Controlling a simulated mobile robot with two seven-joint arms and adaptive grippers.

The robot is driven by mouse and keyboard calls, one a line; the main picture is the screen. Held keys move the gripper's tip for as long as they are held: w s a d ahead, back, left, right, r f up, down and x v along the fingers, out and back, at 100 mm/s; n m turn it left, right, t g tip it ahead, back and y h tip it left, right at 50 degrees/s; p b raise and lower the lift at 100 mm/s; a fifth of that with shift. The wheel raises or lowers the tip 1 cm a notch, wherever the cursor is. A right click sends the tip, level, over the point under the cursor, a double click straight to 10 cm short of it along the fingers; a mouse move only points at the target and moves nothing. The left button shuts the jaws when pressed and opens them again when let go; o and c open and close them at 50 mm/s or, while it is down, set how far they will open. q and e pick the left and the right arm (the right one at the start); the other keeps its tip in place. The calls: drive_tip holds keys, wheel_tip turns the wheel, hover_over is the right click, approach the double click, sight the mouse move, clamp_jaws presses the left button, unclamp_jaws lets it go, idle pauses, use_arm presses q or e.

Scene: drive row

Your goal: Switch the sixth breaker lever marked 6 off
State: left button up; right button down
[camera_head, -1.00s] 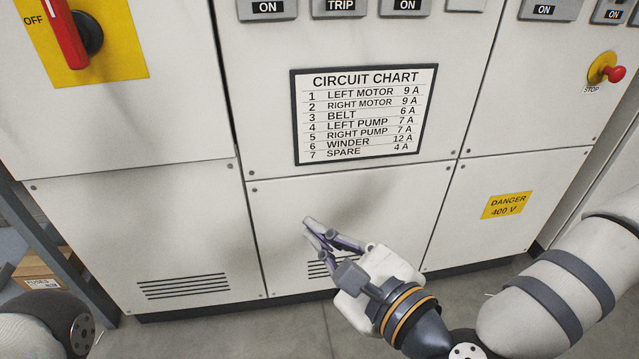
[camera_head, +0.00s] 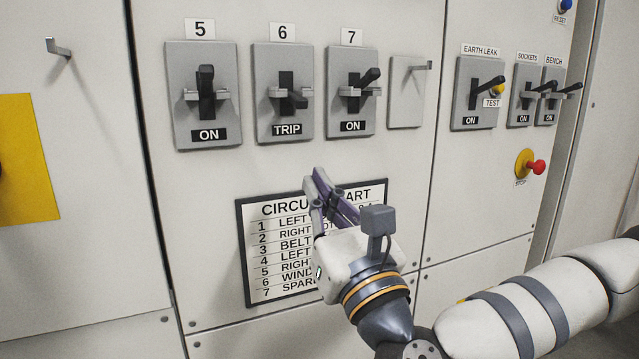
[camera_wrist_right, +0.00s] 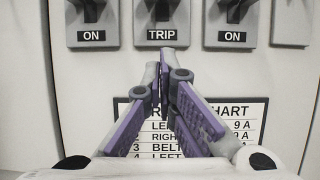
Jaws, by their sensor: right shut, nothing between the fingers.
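The breaker marked 6 (camera_head: 282,120) is a grey plate in the middle of a row of three in the head view. Its black lever (camera_head: 293,101) points outward about mid-slot, lower than the raised lever of breaker 7, and its window reads TRIP. Breaker 6 also shows at the top centre of the right wrist view (camera_wrist_right: 161,35), cut off by the edge. My right gripper (camera_head: 314,180) is shut and empty, in front of the circuit chart and below breaker 6, apart from it. The closed fingertips also show in the wrist view (camera_wrist_right: 161,72). My left gripper is out of view.
Breakers 5 (camera_head: 203,112) and 7 (camera_head: 353,110) flank breaker 6 and read ON. A small plate with a hook (camera_head: 407,95) is right of breaker 7. The circuit chart (camera_head: 250,270) is partly hidden by my gripper. A red stop button (camera_head: 536,167) stands out further right.

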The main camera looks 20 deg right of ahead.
sight(293, 99)
drive_tip(key=w+r+p, duration=0.1)
drive_tip(key=w+r, duration=0.4)
drive_tip(key=r, duration=0.1)
drive_tip(key=shift+r+p, duration=0.2)
drive_tip(key=shift+p, duration=0.15)
drive_tip(key=shift+a, duration=0.1)
